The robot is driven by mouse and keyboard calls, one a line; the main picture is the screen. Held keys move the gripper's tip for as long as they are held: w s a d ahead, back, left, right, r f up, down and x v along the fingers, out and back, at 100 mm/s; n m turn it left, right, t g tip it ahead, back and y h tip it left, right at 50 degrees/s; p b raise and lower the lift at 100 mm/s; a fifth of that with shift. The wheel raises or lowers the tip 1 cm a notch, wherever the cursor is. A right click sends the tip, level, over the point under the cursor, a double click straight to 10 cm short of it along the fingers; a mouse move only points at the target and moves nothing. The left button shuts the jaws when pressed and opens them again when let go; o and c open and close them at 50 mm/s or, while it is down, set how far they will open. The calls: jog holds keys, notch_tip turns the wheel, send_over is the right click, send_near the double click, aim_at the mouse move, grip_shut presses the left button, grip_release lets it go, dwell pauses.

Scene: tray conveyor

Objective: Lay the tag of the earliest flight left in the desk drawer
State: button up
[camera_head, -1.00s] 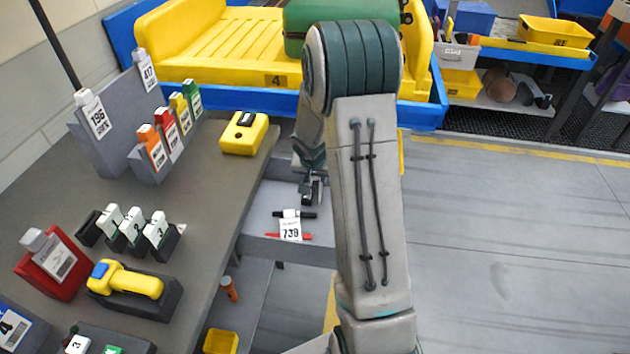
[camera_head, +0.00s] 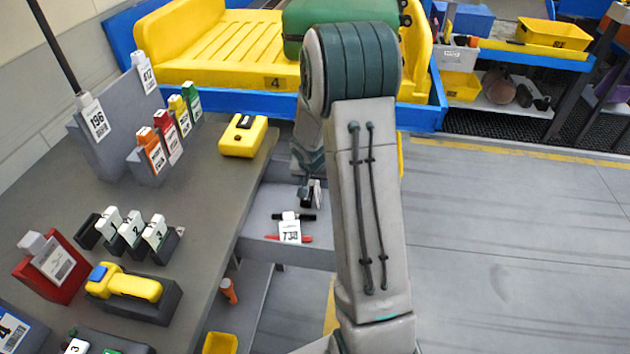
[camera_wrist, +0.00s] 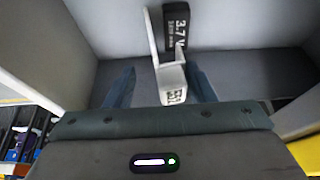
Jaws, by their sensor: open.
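A white tag (camera_head: 290,230), its number reading about 738, is in the open grey desk drawer (camera_head: 262,203). My gripper (camera_head: 311,192) is low over the drawer, just behind that tag and partly hidden by my arm. In the wrist view my gripper (camera_wrist: 161,87) is open, with one blue finger on each side of a white tag block (camera_wrist: 172,84). A thin white plate rises from the block. Contact with the fingers is unclear, as is whether this is the same tag. Two more white tags, 196 (camera_head: 96,120) and 412 (camera_head: 146,76), hang on the grey board.
A black block marked 3.7 V (camera_wrist: 181,24) lies in the drawer. A red pen (camera_head: 272,237) lies by the tag. The desk holds a coloured tag rack (camera_head: 148,172), a yellow box (camera_head: 243,135) and a yellow scanner (camera_head: 130,283). Floor on the right is clear.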

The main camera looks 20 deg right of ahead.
jog(key=p+v, duration=0.1)
jog(key=v, duration=1)
jog(key=s+a+r+n+y, duration=0.1)
jog(key=s+a+r+n, duration=0.2)
jog(key=s+a, duration=0.3)
jog(key=s+a+r+n+g+y, duration=0.1)
jog(key=s+a+r+n, duration=0.2)
jog(key=s, duration=1.3)
notch_tip(320, 180, up, 4)
jog(key=a, duration=0.3)
jog(key=shift+s+f+n, duration=0.15)
jog(key=shift+s+n, duration=0.2)
jog(key=shift+n, duration=0.05)
jog(key=shift+c, duration=0.3)
jog(key=shift+c, duration=1.2)
jog(key=shift+a, duration=0.15)
